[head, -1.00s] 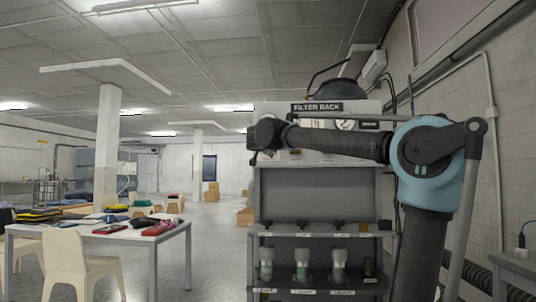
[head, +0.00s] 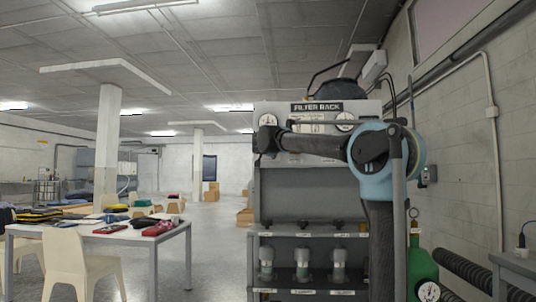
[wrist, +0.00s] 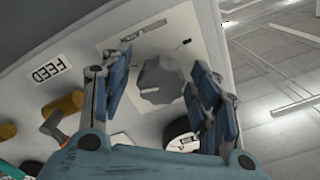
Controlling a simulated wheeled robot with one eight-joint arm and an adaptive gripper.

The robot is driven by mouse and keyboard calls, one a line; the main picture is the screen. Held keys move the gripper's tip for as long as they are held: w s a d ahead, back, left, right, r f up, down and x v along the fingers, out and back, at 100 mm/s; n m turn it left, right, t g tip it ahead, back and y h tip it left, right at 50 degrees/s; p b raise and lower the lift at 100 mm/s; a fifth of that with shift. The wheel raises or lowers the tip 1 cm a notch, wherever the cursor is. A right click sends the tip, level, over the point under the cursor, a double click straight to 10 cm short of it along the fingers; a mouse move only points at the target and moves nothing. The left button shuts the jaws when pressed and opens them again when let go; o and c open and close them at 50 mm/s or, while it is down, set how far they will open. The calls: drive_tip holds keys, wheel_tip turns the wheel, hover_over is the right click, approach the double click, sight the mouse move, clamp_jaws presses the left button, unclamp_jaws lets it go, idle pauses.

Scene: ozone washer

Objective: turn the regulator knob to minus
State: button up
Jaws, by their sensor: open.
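The regulator knob (wrist: 160,80) is a grey, many-sided knob on a pale plate with small printed marks, in the middle of the wrist view. My gripper (wrist: 162,65) is open, with one blue-grey finger to the left of the knob and one to the right in the picture. I cannot tell whether the fingertips touch the knob or how far they reach along its sides. The plate's lettering is too small to read. In the head view my gripper is at the left of the filter rack's top panel (head: 320,107); the knob is hidden there.
Below the panel stands the grey rack (head: 310,194) with bottles. A green cylinder (head: 421,268) stands right of it. A table (head: 150,236) is at left.

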drive_tip(key=c, duration=1.1)
